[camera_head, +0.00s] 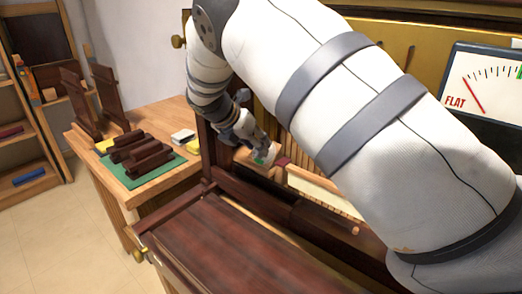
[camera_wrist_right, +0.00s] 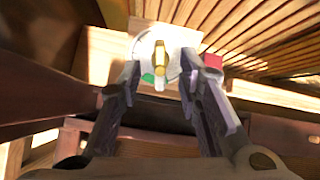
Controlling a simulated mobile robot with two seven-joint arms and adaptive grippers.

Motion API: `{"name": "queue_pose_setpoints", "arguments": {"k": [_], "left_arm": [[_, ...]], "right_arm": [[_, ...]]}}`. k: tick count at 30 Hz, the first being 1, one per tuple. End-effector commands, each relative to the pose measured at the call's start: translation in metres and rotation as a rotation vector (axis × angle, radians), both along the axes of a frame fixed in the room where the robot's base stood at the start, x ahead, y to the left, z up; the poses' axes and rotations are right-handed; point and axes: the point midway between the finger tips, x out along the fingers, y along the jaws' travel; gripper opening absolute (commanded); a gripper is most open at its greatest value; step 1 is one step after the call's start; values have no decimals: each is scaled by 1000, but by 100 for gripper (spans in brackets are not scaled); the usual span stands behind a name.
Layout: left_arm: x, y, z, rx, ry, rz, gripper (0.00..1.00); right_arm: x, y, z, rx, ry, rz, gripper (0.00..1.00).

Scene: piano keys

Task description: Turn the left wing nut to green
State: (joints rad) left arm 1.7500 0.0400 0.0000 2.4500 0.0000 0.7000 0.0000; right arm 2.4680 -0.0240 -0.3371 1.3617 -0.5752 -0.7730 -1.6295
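A brass-coloured wing nut (camera_wrist_right: 160,57) sits on a pale round dial (camera_wrist_right: 172,70) in the right wrist view. A green patch (camera_wrist_right: 148,78) shows on the dial below and left of the nut. A small pale piece shows just below the nut; I cannot tell what it is. My right gripper (camera_wrist_right: 160,72) is open, with one dark finger on each side of the dial's lower part and nothing between them held. In the head view the right gripper (camera_head: 262,145) is at the piano's left inner side and partly hides the dial. My left gripper is not in view.
A gauge (camera_head: 485,88) marked FLAT, with a red needle, stands at right. A dark red block (camera_wrist_right: 213,61) lies right of the dial, near wooden slats (camera_wrist_right: 265,35). A wooden table (camera_head: 172,112) at left bears dark brown pieces on a green mat (camera_head: 142,180).

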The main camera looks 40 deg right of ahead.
Motion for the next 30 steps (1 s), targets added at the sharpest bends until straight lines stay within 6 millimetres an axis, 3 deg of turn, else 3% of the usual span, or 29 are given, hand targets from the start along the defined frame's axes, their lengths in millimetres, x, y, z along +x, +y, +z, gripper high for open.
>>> {"name": "queue_pose_setpoints", "arguments": {"k": [30], "left_arm": [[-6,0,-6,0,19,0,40]], "right_arm": [[1,-18,-22,0,1,0,32]]}}
